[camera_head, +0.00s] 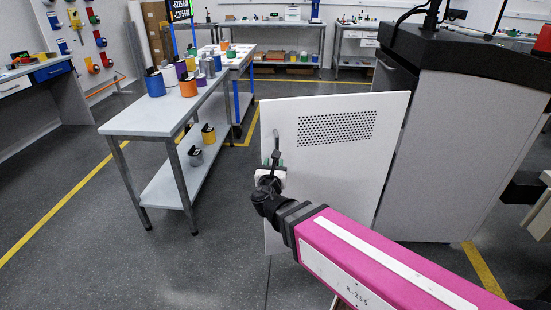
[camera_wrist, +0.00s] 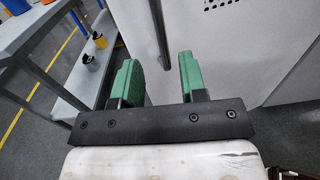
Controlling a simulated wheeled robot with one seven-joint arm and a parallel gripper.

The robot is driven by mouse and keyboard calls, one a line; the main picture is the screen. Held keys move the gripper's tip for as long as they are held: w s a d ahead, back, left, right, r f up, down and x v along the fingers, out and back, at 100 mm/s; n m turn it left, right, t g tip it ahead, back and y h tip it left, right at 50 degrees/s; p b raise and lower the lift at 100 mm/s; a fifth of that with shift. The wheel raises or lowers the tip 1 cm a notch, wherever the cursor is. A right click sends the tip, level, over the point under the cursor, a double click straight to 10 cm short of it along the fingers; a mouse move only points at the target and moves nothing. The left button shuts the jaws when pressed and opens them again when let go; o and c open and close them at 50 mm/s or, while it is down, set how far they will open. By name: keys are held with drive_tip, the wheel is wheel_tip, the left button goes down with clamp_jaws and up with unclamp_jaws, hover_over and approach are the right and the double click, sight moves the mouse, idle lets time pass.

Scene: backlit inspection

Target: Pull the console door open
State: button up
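The console door (camera_head: 345,165) is a white panel with a perforated vent patch. It stands swung out from the grey console (camera_head: 455,150), with its right edge next to the console. A dark curved bar handle (camera_head: 276,143) is near the door's left edge. My gripper (camera_head: 270,170) is at the lower part of the handle. In the wrist view the handle (camera_wrist: 158,25) reaches down between the two green fingers of my gripper (camera_wrist: 159,65). The fingers are apart, with visible gaps beside the bar. Whether either finger touches it I cannot tell.
A grey workbench (camera_head: 150,118) with coloured containers on top and a lower shelf stands left of the door. Grey floor (camera_head: 95,245) with yellow lines is clear at the front left. More benches stand along the back wall.

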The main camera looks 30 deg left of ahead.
drive_tip(key=v, duration=0.2)
drive_tip(key=shift+s+d, duration=0.1)
drive_tip(key=shift+s, duration=0.15)
drive_tip(key=shift+w, duration=0.1)
drive_tip(key=w+d+f+m+g+h, duration=0.2)
drive_tip(key=w+d+f+m+h, duration=0.15)
drive_tip(key=w+d+m, duration=0.4)
drive_tip(key=w+d+f+m+g+h, duration=0.25)
drive_tip(key=w+d+m+h, duration=0.2)
drive_tip(key=d, duration=0.65)
drive_tip(key=w+d+f+m+g+h, duration=0.1)
drive_tip(key=w+d+f+m+h, duration=0.25)
drive_tip(key=w+d+m, duration=0.5)
drive_tip(key=s+d+f+m+g+y, duration=0.1)
drive_tip(key=d+f+m+g, duration=0.2)
drive_tip(key=d+m, duration=0.3)
drive_tip(key=s+d+f+m+g+y, duration=0.2)
drive_tip(key=d+f+m+g, duration=0.2)
drive_tip(key=d, duration=0.9)
drive_tip(key=s+d+f+m+g+y, duration=0.1)
drive_tip(key=s+d+f+m+g, duration=0.1)
drive_tip(key=d+m, duration=0.8)
drive_tip(key=shift+d+f+g+y, duration=0.35)
drive_tip(key=shift+f+g, duration=0.3)
drive_tip(key=shift+g, duration=0.4)
drive_tip(key=shift+a, duration=0.15)
